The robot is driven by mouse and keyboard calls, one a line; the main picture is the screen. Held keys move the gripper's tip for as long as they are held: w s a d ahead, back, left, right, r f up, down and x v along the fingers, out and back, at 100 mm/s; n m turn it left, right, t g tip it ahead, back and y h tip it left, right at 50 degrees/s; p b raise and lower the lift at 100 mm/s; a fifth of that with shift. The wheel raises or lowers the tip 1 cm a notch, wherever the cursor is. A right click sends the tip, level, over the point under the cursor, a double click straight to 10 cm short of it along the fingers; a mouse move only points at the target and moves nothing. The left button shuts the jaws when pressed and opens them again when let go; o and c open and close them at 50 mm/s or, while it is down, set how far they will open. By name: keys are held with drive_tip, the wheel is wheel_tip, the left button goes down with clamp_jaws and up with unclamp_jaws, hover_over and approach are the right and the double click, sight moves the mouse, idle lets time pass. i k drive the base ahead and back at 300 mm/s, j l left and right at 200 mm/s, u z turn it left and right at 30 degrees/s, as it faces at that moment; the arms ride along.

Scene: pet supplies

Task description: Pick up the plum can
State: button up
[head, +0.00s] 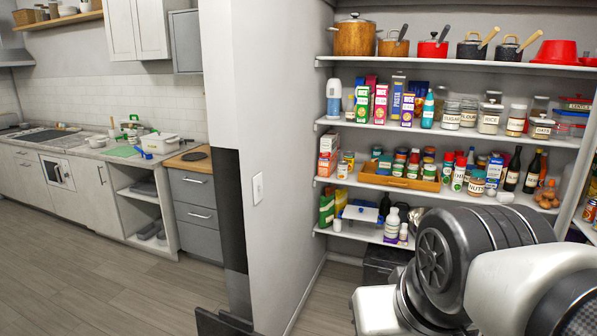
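I cannot make out which item is the plum can; the labels are too small to read. Several small cans or jars (400,155) stand in and behind a wooden tray (400,182) on the middle pantry shelf. A small can-like item (342,170) stands left of the tray on the same shelf. My arm fills the lower right of the head view and hides part of the lower shelves. My gripper's fingers do not show.
Pantry shelves (340,128) hold pots, boxes, jars and bottles close together. Bottles (512,170) and eggs (546,196) stand right of the tray. A white wall (275,130) divides the pantry from the kitchen counter (90,150). Open floor (110,275) lies at left.

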sight(342, 165)
drive_tip(key=i+l, duration=0.7)
drive_tip(key=i+z, duration=0.1)
drive_tip(key=i, duration=0.75)
drive_tip(key=i+j, duration=0.1)
drive_tip(key=i, duration=0.75)
drive_tip(key=i+j+z, duration=0.15)
drive_tip(key=i, duration=0.7)
